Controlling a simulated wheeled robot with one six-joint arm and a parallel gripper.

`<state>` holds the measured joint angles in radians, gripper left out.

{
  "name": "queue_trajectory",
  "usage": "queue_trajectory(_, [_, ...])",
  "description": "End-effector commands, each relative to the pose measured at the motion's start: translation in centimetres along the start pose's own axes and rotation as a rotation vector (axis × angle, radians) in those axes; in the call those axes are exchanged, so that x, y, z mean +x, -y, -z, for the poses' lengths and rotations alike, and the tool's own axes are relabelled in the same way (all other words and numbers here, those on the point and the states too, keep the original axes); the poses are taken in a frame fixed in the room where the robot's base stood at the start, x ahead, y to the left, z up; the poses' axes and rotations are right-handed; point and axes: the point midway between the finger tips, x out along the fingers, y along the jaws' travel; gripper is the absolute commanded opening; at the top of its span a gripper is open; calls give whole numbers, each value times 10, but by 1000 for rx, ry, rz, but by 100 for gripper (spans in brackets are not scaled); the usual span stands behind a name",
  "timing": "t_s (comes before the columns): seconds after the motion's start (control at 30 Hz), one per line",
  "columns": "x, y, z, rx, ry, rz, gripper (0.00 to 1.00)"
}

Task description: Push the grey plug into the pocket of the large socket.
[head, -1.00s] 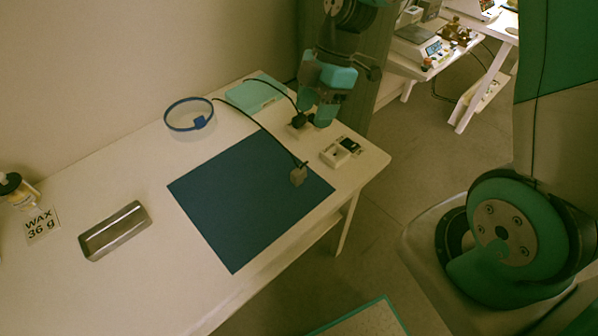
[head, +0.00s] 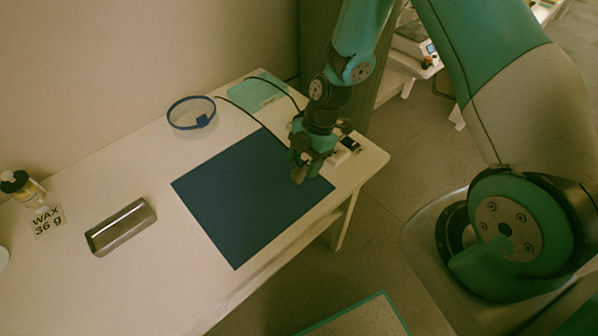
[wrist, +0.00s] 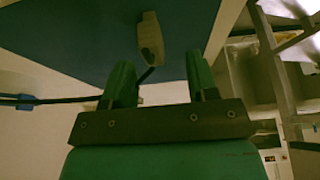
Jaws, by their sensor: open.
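The grey plug (head: 298,177) lies on the dark blue mat (head: 235,200), near its right corner. In the wrist view the plug (wrist: 150,40) is just ahead of the fingertips, in line with the gap between them. A dark cable runs from it. My gripper (head: 303,163) points down over the plug and hides part of it. Its two fingers (wrist: 158,68) are apart with nothing held between them. A white socket block (head: 342,156) is behind my gripper, mostly hidden; its pocket cannot be seen.
A dark device (head: 350,144) sits by the table's right end. A blue ring (head: 191,113), a teal pad (head: 255,93), a metal tray (head: 121,228), a wax label (head: 46,221) and a bottle (head: 20,187) are also on the table. Most of the mat is clear.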

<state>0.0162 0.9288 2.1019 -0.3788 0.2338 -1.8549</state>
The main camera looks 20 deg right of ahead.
Motion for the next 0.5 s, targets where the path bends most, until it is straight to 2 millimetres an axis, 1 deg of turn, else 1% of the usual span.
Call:
queue_trajectory(0.07, [7,-1,0,1,-1,4,53])
queue_trajectory(0.2, [27,-6,-1,0,-1,4,53])
queue_trajectory(0.3, [41,-6,-2,1,-1,4,53])
queue_trajectory(0.4, [49,-7,-2,1,0,2,53])
queue_trajectory(0.5, [51,-7,-3,1,0,1,53])
